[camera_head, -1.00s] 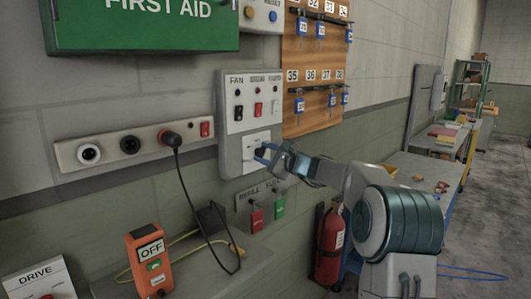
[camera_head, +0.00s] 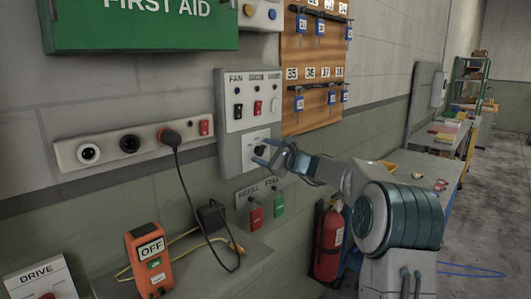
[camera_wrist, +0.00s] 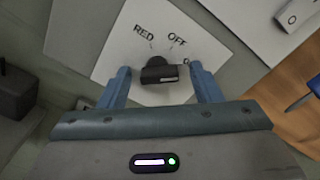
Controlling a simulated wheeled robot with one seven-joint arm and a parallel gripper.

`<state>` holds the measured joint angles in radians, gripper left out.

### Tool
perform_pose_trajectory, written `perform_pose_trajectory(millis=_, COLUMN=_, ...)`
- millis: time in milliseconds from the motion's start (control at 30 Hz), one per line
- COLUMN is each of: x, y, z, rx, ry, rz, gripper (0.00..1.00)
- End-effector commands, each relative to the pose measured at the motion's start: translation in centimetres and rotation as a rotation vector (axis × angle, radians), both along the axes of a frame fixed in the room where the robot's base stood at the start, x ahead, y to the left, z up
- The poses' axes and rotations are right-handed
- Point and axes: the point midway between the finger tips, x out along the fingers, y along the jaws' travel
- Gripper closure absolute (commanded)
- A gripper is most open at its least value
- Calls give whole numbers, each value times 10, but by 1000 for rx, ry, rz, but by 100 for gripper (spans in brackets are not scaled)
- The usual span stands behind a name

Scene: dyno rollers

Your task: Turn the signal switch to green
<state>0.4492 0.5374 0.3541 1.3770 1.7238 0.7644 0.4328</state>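The signal switch is a black knob (camera_wrist: 158,71) on a white plate (camera_wrist: 122,50) marked RED and OFF, with a third label at the right partly covered by my finger. In the wrist view the plate looks tilted, and I cannot tell for sure which label the knob points to. In the head view the knob (camera_head: 260,149) shows small and dark at the bottom of the grey wall panel (camera_head: 229,150). My gripper (camera_wrist: 160,68) is open, one blue finger on each side of the knob with gaps between. It shows in the head view (camera_head: 264,152) in front of the plate.
Fan and other toggle switches (camera_head: 257,108) sit above on the same panel. Red and green tags (camera_head: 256,218) hang just below. A key board (camera_head: 312,100) is at right, a socket strip (camera_head: 100,152) at left, and a fire extinguisher (camera_head: 328,243) stands lower right.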

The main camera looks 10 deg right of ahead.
Motion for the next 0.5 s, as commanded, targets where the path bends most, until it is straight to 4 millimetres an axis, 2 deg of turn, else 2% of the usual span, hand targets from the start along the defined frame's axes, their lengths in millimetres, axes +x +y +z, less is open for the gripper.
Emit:
perform_pose_trajectory(millis=300, x=-4, y=-2, z=0, rx=-1, ry=-2, rz=1, gripper=42)
perform_pose_trajectory(millis=500, x=-29, y=-22, z=-1, rx=-3, ry=-3, rz=-4, gripper=42)
